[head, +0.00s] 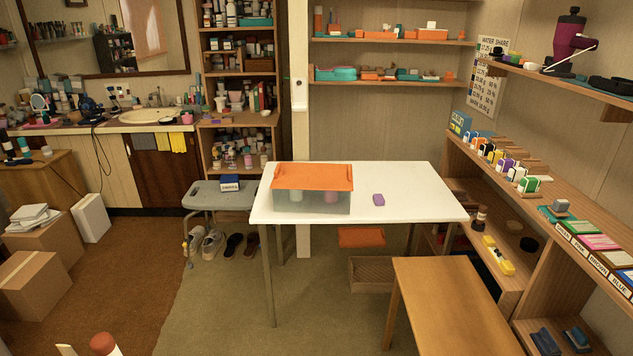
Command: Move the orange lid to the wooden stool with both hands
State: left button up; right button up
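The orange lid (313,177) lies on top of a translucent grey bin (340,203) at the left part of a white table (405,195). Pale and pinkish items show dimly through the bin's wall. The wooden stool (452,300) has a bare, flat top and stands in front of the table at the right; its lower part is cut off by the picture edge.
Under the table are an orange item (361,237) and a woven basket (382,274). Laden shelves (480,165) line the right wall. Carpet left of the stool is clear (225,310).

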aim_at(450, 299)
jog(key=i+j, duration=0.1)
jog(key=i, duration=0.45)
jog(key=i+z, duration=0.1)
jog(key=i, duration=0.5)
